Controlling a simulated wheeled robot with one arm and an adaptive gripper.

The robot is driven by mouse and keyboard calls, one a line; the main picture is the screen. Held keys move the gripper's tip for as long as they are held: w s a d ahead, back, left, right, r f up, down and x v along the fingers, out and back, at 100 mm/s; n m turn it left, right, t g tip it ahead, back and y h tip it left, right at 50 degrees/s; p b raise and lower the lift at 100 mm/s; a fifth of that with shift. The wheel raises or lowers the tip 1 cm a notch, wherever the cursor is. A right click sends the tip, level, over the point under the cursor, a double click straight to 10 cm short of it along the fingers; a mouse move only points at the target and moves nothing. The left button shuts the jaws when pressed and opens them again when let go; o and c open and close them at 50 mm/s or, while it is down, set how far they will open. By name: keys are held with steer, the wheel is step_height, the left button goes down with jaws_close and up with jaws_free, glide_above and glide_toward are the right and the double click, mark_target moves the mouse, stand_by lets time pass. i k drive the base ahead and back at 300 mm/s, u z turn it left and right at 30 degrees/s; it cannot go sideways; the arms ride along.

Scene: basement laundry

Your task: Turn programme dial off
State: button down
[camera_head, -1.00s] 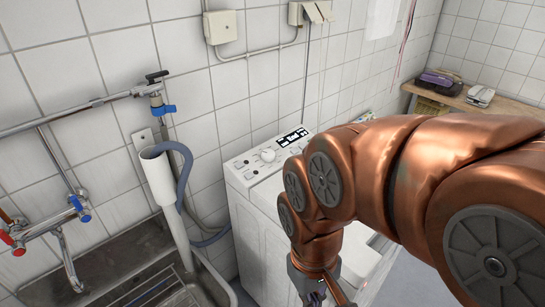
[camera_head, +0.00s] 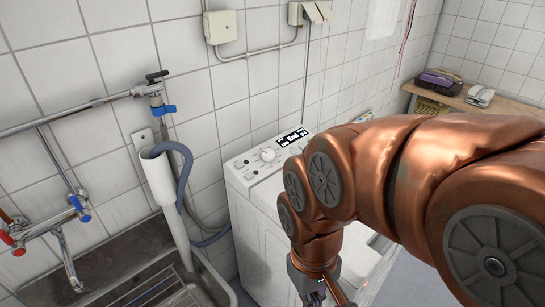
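The programme dial (camera_head: 268,155) is a round white knob on the control panel of the white washing machine (camera_head: 248,218). A lit dark display (camera_head: 292,138) sits to its right, and small buttons lie to its left. My copper-coloured arm reaches in from the right and covers much of the machine's top. My gripper (camera_head: 322,300) is low at the bottom edge, in front of the machine and well apart from the dial. Its fingers are mostly cut off by the frame, so I cannot tell whether it is open or shut.
A metal sink (camera_head: 225,287) stands left of the machine, with a grey drain hose (camera_head: 187,170) and a white standpipe (camera_head: 158,178). Taps and pipes (camera_head: 60,222) are on the tiled wall. A wooden bench (camera_head: 455,100) with boxes stands at the back right. Space above the dial looks clear.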

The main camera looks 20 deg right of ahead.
mark_target(267, 154)
steer(key=k, duration=1.15)
steer(key=u, duration=0.75)
steer(key=i, duration=1.5)
steer(key=z, duration=0.75)
